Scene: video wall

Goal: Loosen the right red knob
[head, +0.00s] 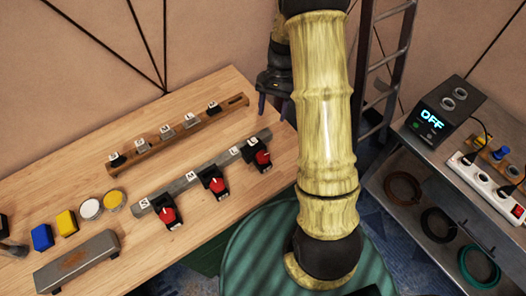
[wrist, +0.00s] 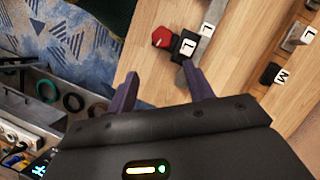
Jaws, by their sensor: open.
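Three red knobs on black holders sit along a grey metal bar (head: 188,182) on the wooden table. The right red knob (head: 263,157) is at the bar's far right end in the head view, near the table edge. In the wrist view one red knob (wrist: 163,38) on a black holder marked L (wrist: 186,47) shows just beyond my fingertips. My gripper (wrist: 160,84) is open and empty, its two purple fingers apart, with the knob ahead of the gap and not between them.
A wooden rack (head: 180,133) with lettered pieces lies behind the bar. Yellow and blue blocks, two round tins and a grey box (head: 77,262) are at left. A metal side table (head: 400,180) with an OFF display unit (head: 437,115), power strip and cable coils stands at right.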

